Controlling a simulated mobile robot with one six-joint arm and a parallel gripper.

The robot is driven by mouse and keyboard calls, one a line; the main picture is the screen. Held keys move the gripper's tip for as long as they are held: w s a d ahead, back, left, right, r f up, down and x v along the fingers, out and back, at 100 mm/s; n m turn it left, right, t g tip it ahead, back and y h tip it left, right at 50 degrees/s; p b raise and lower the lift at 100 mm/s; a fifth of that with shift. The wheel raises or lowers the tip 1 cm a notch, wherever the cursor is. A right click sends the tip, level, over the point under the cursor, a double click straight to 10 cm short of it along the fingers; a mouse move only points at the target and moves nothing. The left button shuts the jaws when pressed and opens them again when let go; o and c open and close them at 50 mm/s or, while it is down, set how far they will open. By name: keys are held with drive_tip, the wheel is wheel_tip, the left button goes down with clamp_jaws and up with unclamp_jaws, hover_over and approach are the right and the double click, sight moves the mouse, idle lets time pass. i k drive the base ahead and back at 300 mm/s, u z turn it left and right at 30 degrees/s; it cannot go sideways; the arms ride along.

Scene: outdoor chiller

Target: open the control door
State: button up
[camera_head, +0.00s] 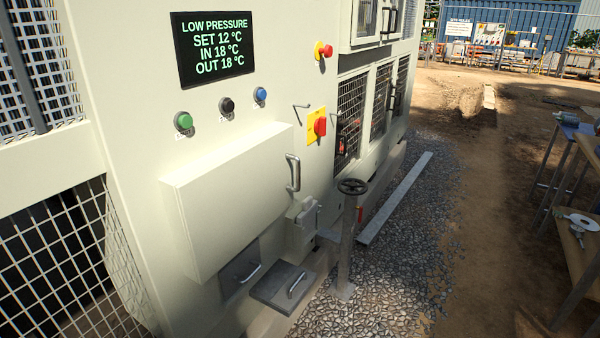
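The likely control door is the cream front of a box (235,200) that stands out from the chiller's wall. It looks shut. A silver bar handle (293,173) is fixed upright near its right edge. Above the box is a black display (213,47) reading LOW PRESSURE, SET 12 °C, IN 18 °C, OUT 18 °C. Below the display are a green button (183,121), a black button (227,105) and a blue button (260,94). My gripper is not in view, and nothing touches the handle.
A red rotary switch on a yellow plate (316,126) and a red emergency button (323,50) sit right of the box. Below are a small grey hatch and a grey lid (284,287) with handles. A handwheel post (347,240) stands on gravel. Tables stand far right.

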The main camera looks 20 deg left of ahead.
sight(226, 205)
drive_tip(key=z, duration=0.7)
drive_tip(key=k, duration=0.15)
drive_tip(key=u, duration=2.9)
drive_tip(key=k, duration=0.55)
drive_tip(key=z, duration=0.25)
drive_tip(key=i, duration=0.35)
drive_tip(key=u, duration=0.15)
